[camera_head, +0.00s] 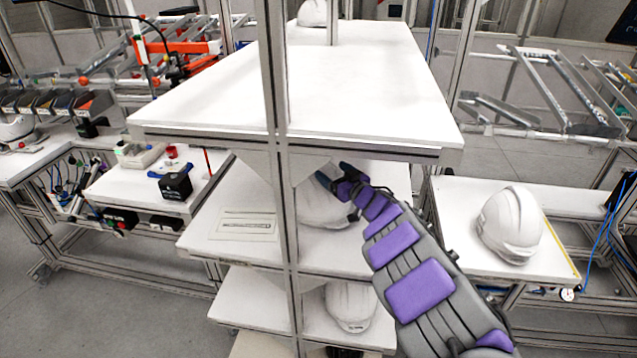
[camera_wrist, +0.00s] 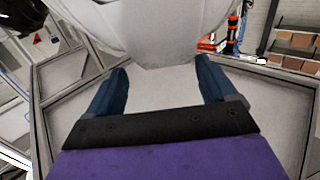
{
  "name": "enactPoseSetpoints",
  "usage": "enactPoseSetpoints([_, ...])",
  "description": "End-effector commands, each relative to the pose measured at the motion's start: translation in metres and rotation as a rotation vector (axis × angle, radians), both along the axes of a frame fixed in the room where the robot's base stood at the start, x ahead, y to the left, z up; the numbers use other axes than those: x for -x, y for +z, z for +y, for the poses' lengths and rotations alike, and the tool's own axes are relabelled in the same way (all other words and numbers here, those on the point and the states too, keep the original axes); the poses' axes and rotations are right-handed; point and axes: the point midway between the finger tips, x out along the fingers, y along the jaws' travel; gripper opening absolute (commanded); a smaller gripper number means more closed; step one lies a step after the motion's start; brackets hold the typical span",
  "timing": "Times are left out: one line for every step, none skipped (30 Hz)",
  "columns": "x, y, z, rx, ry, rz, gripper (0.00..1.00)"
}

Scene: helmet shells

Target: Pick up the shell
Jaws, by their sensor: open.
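A white helmet shell (camera_head: 318,208) sits on the middle shelf (camera_head: 210,220) of the rack, partly hidden by a metal upright and by my gripper. My gripper (camera_head: 337,186) reaches in under the top board from the right, at the shell's upper right side. In the wrist view, my gripper (camera_wrist: 160,80) is open, with its two blue fingers apart and nothing held between them. The shell (camera_wrist: 150,30) fills the top middle of that view, just beyond the fingertips. I cannot tell whether the fingers touch it.
The white top board (camera_head: 330,85) hangs over the middle shelf, and a metal upright (camera_head: 280,170) stands in front. Other white helmets are on the lower shelf (camera_head: 350,305), the right table (camera_head: 510,225) and the top board's far end (camera_head: 312,13). A flat printed sheet (camera_head: 247,226) lies left of the shell.

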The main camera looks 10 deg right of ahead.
Motion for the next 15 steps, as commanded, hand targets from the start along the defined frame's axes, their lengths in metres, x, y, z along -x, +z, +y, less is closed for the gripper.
enactPoseSetpoints([-0.004, -0.001, 0.003, -0.001, 0.002, -0.002, 0.85])
enactPoseSetpoints([-0.006, -0.001, 0.005, 0.000, 0.002, -0.002, 0.85])
enactPoseSetpoints([-0.009, -0.001, 0.008, 0.001, 0.002, -0.003, 0.85])
enactPoseSetpoints([-0.012, 0.000, 0.010, 0.001, 0.002, -0.003, 0.85])
enactPoseSetpoints([-0.014, 0.000, 0.012, 0.000, 0.002, -0.004, 0.85])
enactPoseSetpoints([-0.016, 0.000, 0.014, 0.000, 0.002, -0.003, 0.85])
enactPoseSetpoints([-0.019, 0.000, 0.015, -0.002, 0.002, -0.001, 0.85])
enactPoseSetpoints([-0.021, -0.001, 0.015, -0.003, 0.002, -0.001, 0.85])
enactPoseSetpoints([-0.024, -0.001, 0.017, -0.004, 0.002, 0.000, 0.85])
enactPoseSetpoints([-0.026, -0.001, 0.017, -0.004, 0.003, 0.000, 0.85])
enactPoseSetpoints([-0.028, -0.001, 0.017, -0.004, 0.003, 0.001, 0.85])
enactPoseSetpoints([-0.029, -0.001, 0.018, -0.005, 0.002, 0.001, 0.85])
enactPoseSetpoints([-0.031, -0.001, 0.018, -0.004, 0.002, 0.000, 0.85])
enactPoseSetpoints([-0.032, -0.001, 0.019, -0.004, 0.001, 0.000, 0.85])
enactPoseSetpoints([-0.033, 0.000, 0.019, -0.004, 0.001, 0.000, 0.85])
